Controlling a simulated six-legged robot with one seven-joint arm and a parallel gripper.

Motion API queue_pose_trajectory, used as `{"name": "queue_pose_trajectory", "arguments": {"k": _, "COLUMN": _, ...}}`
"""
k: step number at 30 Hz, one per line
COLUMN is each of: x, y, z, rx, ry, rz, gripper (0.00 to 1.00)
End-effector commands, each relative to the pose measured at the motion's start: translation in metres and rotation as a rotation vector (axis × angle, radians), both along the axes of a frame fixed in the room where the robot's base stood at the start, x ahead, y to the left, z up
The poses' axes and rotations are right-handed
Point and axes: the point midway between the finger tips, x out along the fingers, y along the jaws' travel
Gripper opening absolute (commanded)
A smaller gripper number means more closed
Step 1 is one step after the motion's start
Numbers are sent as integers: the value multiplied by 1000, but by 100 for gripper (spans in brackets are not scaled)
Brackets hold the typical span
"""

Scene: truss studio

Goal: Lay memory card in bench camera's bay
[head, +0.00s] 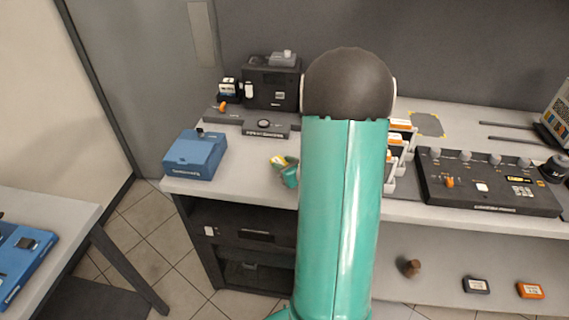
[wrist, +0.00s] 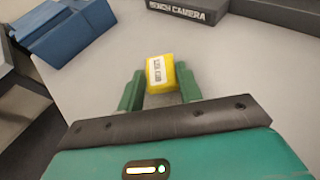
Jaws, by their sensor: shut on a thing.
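My gripper (wrist: 160,88) is shut on a small yellow memory card (wrist: 168,88) with a white printed label, held between the two green fingers above the bench top. In the head view the card (head: 278,160) shows at the fingertips of my gripper (head: 283,166), near the bench's front edge. The bench camera (head: 271,88) is a dark unit at the back left of the bench, with a labelled base (head: 264,132) in front. Its label also shows at the top of the wrist view (wrist: 185,9), beyond the card and apart from it. I cannot make out its bay.
A blue box (head: 194,156) stands left of the gripper at the bench edge. A black control panel (head: 485,185) and upright holders with orange-and-white cards (head: 399,137) are on the right. Bare bench top lies between the card and the camera base.

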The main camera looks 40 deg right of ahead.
Motion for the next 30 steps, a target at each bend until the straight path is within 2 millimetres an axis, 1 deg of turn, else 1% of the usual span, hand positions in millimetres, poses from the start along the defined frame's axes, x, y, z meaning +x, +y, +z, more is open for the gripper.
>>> {"name": "queue_pose_trajectory", "arguments": {"k": 6, "x": 2, "y": 0, "z": -3, "rx": 1, "ry": 1, "rz": 1, "gripper": 13}}
{"name": "queue_pose_trajectory", "arguments": {"k": 7, "x": 2, "y": 0, "z": -3, "rx": 1, "ry": 1, "rz": 1, "gripper": 41}}
{"name": "queue_pose_trajectory", "arguments": {"k": 8, "x": 2, "y": 0, "z": -3, "rx": 1, "ry": 1, "rz": 1, "gripper": 47}}
{"name": "queue_pose_trajectory", "arguments": {"k": 9, "x": 2, "y": 0, "z": -2, "rx": 1, "ry": 1, "rz": 1, "gripper": 55}}
{"name": "queue_pose_trajectory", "arguments": {"k": 10, "x": 2, "y": 0, "z": -2, "rx": 0, "ry": 0, "rz": 1, "gripper": 57}}
{"name": "queue_pose_trajectory", "arguments": {"k": 17, "x": 1, "y": 0, "z": -2, "rx": 0, "ry": 0, "rz": 1, "gripper": 57}}
{"name": "queue_pose_trajectory", "arguments": {"k": 21, "x": -1, "y": 0, "z": 2, "rx": -1, "ry": -1, "rz": -1, "gripper": 57}}
{"name": "queue_pose_trajectory", "arguments": {"k": 23, "x": -7, "y": 0, "z": 5, "rx": -1, "ry": -1, "rz": -2, "gripper": 57}}
{"name": "queue_pose_trajectory", "arguments": {"k": 26, "x": -22, "y": 2, "z": 11, "rx": 0, "ry": -1, "rz": -3, "gripper": 57}}
{"name": "queue_pose_trajectory", "arguments": {"k": 30, "x": -51, "y": 6, "z": 23, "rx": -2, "ry": -2, "rz": -4, "gripper": 57}}
